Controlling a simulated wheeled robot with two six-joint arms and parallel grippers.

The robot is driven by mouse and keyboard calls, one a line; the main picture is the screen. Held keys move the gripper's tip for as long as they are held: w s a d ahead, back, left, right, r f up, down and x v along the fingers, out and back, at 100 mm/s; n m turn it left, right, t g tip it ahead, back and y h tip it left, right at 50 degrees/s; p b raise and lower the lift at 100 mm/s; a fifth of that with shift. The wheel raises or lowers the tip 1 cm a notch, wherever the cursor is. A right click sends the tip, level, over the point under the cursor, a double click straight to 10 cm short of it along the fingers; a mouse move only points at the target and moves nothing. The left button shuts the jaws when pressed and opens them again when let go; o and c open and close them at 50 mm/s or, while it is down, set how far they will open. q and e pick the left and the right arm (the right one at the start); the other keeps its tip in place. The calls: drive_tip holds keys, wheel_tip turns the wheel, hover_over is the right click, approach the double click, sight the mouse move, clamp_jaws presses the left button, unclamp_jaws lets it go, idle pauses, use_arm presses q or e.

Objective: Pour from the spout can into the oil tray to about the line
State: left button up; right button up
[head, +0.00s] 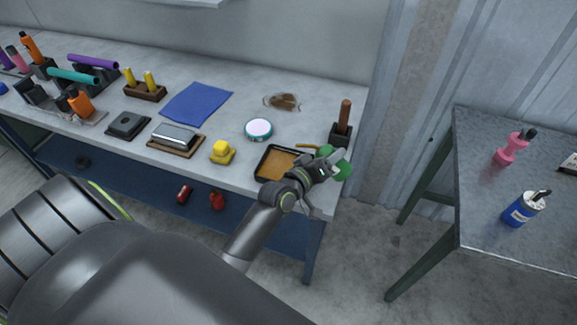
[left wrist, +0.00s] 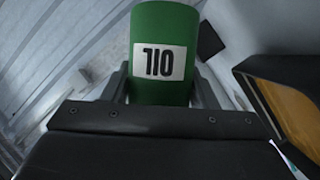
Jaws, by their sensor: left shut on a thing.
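The spout can is green (head: 343,167), with a yellow spout (head: 308,146) pointing left toward the oil tray. My left gripper (head: 326,168) is shut on the can at the tray's right side. In the left wrist view the green can (left wrist: 164,25) sits between the fingers, its white label's letters upside down. The can looks tilted, but I cannot tell how far. The oil tray (head: 259,165) is black-rimmed with amber-brown inside; its black rim also shows in the left wrist view (left wrist: 245,92). I cannot make out a stream or the line. My right gripper is not in view.
A yellow block-like item (head: 222,152) and a round white-and-teal tin (head: 259,129) stand left of the tray. A black holder with a brown handle (head: 342,130) stands behind the can. A brown stain (head: 283,101) and blue cloth (head: 197,103) lie farther back.

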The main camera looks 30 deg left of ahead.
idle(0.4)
use_arm(q)
drive_tip(key=shift+b, duration=0.5)
drive_tip(key=shift+r+n+b, duration=0.3)
drive_tip(key=shift+n+b, duration=0.1)
drive_tip(key=shift+b, duration=0.2)
drive_tip(key=shift+r, duration=0.2)
drive_tip(key=shift+r+n+t, duration=0.4)
drive_tip(key=shift+r+n, duration=0.05)
drive_tip(key=shift+n, duration=0.15)
idle(0.5)
